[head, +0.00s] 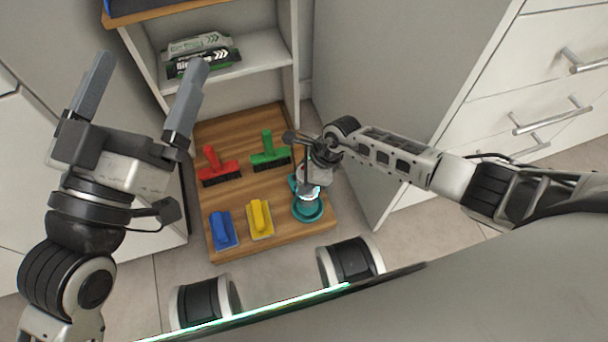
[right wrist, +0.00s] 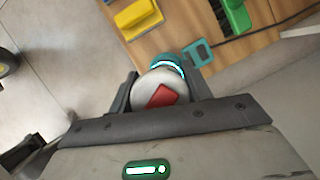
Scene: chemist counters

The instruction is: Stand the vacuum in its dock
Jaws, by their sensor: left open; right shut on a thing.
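My right gripper (right wrist: 160,100) is shut on the vacuum (right wrist: 150,88), whose pale rounded end with a red patch shows between the fingers in the right wrist view. In the head view my right gripper (head: 316,172) points down over the wooden board, with the vacuum's teal round part (head: 307,211) below it. A teal bracket with a square opening, seemingly the dock (right wrist: 199,53), is beside the vacuum; it also shows in the head view (head: 292,184). The hand hides their contact, so I cannot tell whether the vacuum is seated. My left gripper (head: 142,98) is open and empty.
The wooden board (head: 225,145) holds a red brush (head: 217,166), a green brush (head: 271,153), a blue block tool (head: 222,229) and a yellow one (head: 260,219). A shelf (head: 255,55) with boxed goods stands behind. Cabinet panels flank the board on both sides.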

